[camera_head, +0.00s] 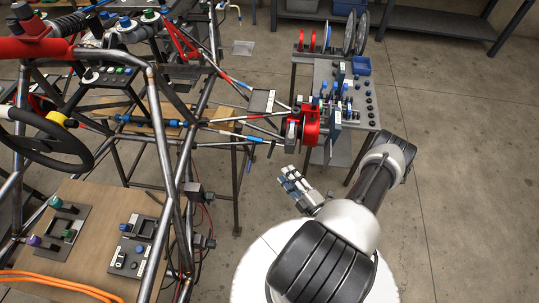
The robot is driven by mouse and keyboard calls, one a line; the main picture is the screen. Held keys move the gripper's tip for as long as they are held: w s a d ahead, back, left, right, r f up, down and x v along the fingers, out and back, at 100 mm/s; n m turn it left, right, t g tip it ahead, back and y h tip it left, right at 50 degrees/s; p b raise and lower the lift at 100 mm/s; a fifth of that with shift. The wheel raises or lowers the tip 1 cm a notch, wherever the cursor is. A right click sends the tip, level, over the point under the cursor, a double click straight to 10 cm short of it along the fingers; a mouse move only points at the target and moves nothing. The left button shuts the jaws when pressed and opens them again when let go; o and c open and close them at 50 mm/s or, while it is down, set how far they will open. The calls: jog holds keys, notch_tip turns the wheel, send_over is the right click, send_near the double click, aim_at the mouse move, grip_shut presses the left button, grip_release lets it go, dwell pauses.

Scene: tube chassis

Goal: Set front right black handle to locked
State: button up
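My gripper (286,180) is at the centre of the view, at the end of my arm, above the floor and to the right of the tube chassis (176,165). Its fingers are small and seen at an angle, so I cannot tell whether they are open or shut. It appears apart from the chassis. A small dark lever (271,149) hangs near the end of a blue-and-white rod, up and left of my gripper. Two black box-like fittings (194,190) (204,241) sit on the chassis's near right tube. I cannot tell which part is the task's black handle or its setting.
A grey bench (322,74) with blue and red parts stands behind my gripper. A red assembly (310,122) sits at the chassis's right end. A wooden board (95,225) with switch panels lies at lower left. The floor (460,170) to the right is clear.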

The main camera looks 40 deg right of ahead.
aim_at(270, 154)
jog(key=w, duration=0.4)
jog(key=w+d+b, duration=0.1)
jog(key=w, duration=0.3)
jog(key=w+b, duration=0.1)
jog(key=w, duration=0.3)
jog(key=shift+d, duration=0.2)
jog(key=shift+s, duration=0.1)
jog(key=shift+c, duration=0.5)
grip_shut()
